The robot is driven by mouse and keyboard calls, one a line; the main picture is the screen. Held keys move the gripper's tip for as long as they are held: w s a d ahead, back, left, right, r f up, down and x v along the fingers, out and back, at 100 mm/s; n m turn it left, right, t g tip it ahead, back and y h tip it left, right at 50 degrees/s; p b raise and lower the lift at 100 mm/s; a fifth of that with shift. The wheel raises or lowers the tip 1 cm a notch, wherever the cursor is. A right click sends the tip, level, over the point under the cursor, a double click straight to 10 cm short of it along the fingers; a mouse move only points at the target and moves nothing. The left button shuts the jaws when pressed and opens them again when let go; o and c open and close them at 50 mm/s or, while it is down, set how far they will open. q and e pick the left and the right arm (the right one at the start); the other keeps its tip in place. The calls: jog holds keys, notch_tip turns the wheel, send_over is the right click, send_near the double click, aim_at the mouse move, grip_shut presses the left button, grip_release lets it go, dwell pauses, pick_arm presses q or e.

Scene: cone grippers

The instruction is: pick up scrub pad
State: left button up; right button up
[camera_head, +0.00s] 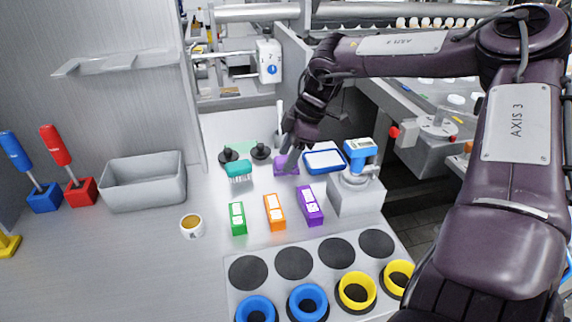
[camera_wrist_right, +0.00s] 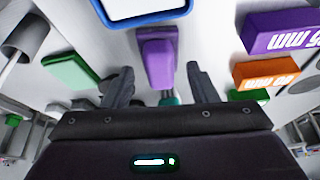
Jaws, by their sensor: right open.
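A flat green pad (camera_head: 243,147), the thing that looks most like a scrub pad, lies at the back of the bench; in the right wrist view a green pad (camera_wrist_right: 72,72) lies left of the fingers. A small purple piece (camera_head: 286,170) with a raised part stands below my right gripper (camera_head: 288,153). In the right wrist view the purple piece (camera_wrist_right: 158,58) shows ahead of and between the two spread fingers (camera_wrist_right: 158,80). The right gripper is open and empty; I cannot tell its exact height above the bench. My left gripper is not in view.
A teal brush (camera_head: 239,168), black knobs (camera_head: 261,151) and a blue-rimmed white tray (camera_head: 324,160) stand close by. Green (camera_head: 238,218), orange (camera_head: 274,212) and purple (camera_head: 310,206) blocks lie in front. A grey bin (camera_head: 143,181) and cup (camera_head: 191,226) stand left.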

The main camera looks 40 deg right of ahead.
jog(key=c, duration=1.1)
jog(key=shift+r, duration=0.15)
